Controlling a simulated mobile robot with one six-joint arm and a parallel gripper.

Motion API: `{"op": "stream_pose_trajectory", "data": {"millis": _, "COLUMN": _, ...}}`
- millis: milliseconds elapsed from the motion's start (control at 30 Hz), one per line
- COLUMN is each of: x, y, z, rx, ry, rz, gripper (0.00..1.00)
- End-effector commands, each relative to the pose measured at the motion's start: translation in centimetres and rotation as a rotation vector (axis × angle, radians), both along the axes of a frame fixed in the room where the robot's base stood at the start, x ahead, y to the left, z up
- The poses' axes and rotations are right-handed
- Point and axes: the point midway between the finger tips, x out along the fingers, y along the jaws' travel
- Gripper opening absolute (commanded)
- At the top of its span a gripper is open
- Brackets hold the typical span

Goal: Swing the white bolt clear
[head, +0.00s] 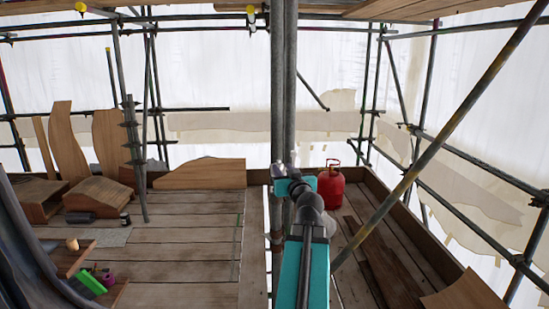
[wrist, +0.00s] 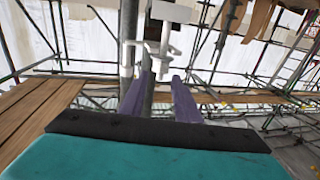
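In the wrist view a white fitting (wrist: 172,13) stands against a grey upright pole, with a flat block at the top. A white bolt (wrist: 164,50) hangs below it, ending near my fingertips. My gripper (wrist: 161,78) has two purple fingers with a clear gap between them. The bolt's lower end shows at or just beyond this gap; I cannot tell whether the fingers touch it. In the head view my teal arm reaches forward to the upright poles (head: 284,90). My fingers and the white bolt cannot be made out there.
A red gas bottle (head: 331,187) stands right of my arm on the plank deck. A diagonal pole (head: 440,140) crosses the right side. At left are wooden boards (head: 110,140) and a bench with a green item (head: 90,283). The left-centre deck (head: 190,240) is clear.

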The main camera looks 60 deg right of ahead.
Motion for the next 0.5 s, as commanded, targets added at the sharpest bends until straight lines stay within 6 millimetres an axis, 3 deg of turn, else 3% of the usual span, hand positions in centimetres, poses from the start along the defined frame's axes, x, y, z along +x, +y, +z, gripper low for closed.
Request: {"op": "stream_pose_trajectory", "data": {"millis": 500, "x": 1.01, "y": -0.93, "z": 0.21, "rx": 0.002, "ry": 0.001, "rz": -0.002, "gripper": 0.3}}
